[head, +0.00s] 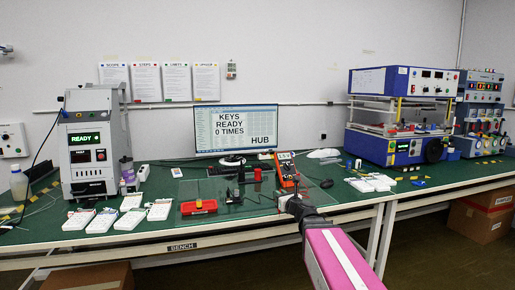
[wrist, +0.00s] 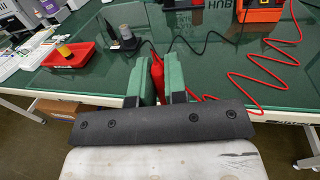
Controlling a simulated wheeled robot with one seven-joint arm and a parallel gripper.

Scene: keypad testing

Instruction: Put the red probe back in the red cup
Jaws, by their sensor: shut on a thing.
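The red probe (wrist: 157,76) is between the green fingers of my gripper (wrist: 161,82) in the wrist view. The fingers are shut on it, and it stands roughly upright. A red lead (wrist: 262,75) runs in loops to the right. In the head view my gripper (head: 290,204) is over the front part of the glass mat, and the probe is too small to make out. The red cup (head: 258,174) stands farther back on the mat, behind and left of my gripper. I cannot make out the cup in the wrist view.
An orange meter (head: 287,171) stands right of the cup. A black holder (head: 232,196) and a red tray (head: 199,207) are to the left. White keypads (head: 105,221) lie at the left of the bench. Bare glass mat (head: 262,201) lies between holder and gripper.

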